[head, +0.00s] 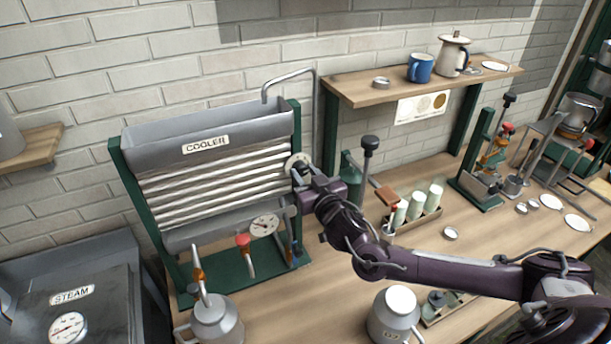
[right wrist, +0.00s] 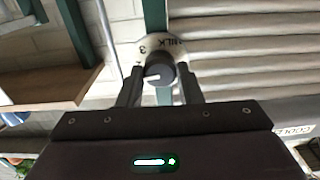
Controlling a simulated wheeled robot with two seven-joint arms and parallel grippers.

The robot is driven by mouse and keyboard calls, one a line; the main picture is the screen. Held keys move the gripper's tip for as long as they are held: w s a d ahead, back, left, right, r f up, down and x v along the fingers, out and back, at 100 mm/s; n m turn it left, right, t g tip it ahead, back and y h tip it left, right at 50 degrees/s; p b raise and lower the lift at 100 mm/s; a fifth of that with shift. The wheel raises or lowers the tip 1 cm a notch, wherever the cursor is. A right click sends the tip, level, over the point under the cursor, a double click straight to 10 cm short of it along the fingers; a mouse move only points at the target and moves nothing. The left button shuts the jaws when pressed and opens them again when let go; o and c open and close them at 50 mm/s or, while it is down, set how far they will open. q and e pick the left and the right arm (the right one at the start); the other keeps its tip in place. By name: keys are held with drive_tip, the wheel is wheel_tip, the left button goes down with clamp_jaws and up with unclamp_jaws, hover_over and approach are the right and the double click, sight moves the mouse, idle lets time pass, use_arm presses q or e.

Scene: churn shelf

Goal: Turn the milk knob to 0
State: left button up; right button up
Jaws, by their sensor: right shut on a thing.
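The milk knob (right wrist: 158,72) is a dark round knob with a white pointer mark. It sits on a white dial ring (right wrist: 150,42) lettered MILK, with a 3 in sight. In the right wrist view the pointer lies toward the left, below the 3; the number it points at is not clear. In the head view the dial (head: 293,160) is at the right edge of the cooler (head: 205,190), partly hidden by my gripper. My right gripper (head: 302,174) is shut on the knob, with one finger on each side of it (right wrist: 160,88). My left gripper is not in view.
A round gauge (head: 264,226) and a red-topped tap (head: 243,242) are below the knob. A black-knobbed lever (head: 368,150) and a rack of bottles (head: 418,215) stand to the right. Milk cans (head: 396,315) stand in front. A shelf (head: 400,86) holds a blue mug (head: 420,68).

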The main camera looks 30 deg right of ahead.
drive_tip(key=n+b, duration=0.1)
drive_tip(key=n, duration=0.3)
drive_tip(key=shift+f, duration=0.1)
drive_tip(key=n+b, duration=0.1)
drive_tip(key=n, duration=0.3)
drive_tip(key=n+b, duration=0.3)
drive_tip(key=n, duration=0.3)
drive_tip(key=shift+n, duration=0.3)
drive_tip(key=shift+a, duration=0.1)
drive_tip(key=o, duration=1)
drive_tip(key=shift+c, duration=0.2)
drive_tip(key=shift+s, duration=0.15)
